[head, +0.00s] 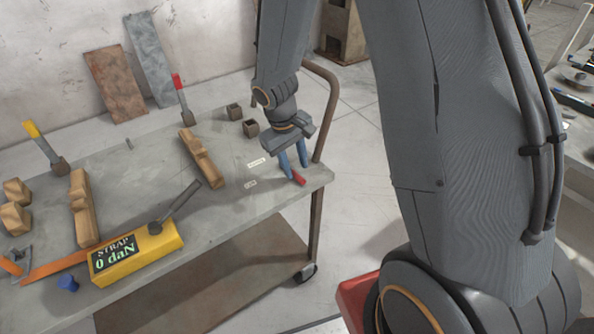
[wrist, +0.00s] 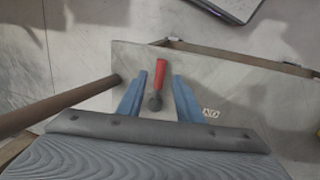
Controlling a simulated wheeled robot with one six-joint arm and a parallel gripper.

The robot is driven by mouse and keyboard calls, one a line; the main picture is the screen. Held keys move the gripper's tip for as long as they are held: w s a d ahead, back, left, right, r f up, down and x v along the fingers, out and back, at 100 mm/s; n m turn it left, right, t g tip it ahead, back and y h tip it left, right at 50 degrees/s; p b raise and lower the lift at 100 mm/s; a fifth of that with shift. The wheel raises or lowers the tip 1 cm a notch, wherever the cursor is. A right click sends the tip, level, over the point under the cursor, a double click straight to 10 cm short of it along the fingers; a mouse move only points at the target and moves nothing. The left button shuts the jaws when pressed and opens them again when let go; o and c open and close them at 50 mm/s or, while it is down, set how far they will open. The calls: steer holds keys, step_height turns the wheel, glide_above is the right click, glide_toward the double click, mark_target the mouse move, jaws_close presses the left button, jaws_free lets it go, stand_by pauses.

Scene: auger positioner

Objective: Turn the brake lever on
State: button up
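The brake lever, with a red handle (head: 299,178) and a dark round hub, sits at the near right corner of the cart top (head: 225,200). It also shows in the wrist view (wrist: 160,68), its red end pointing away from my gripper's palm. My gripper (head: 293,160) is above that corner, pointing down. Its blue fingers are open in the wrist view (wrist: 160,85), one on each side of the lever with visible gaps. Small white labels lie beside the lever; one label (wrist: 210,113) appears to read ON. In the head view my gripper hides the lever's hub.
A yellow strap gauge (head: 135,254) reading 0 daN lies on the cart, with a dark handle on top. Wooden blocks (head: 201,158), a red-tipped lever (head: 180,95) and a yellow-tipped lever (head: 42,145) stand further left. The cart's tubular handle (head: 330,105) rises close to my gripper.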

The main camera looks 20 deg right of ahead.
mark_target(298, 176)
steer(key=shift+w+d+f, duration=0.1)
steer(key=shift+d+f, duration=0.05)
steer(key=shift+f, duration=0.65)
steer(key=shift+d+f, duration=0.15)
steer(key=shift+f, duration=0.6)
jaws_close()
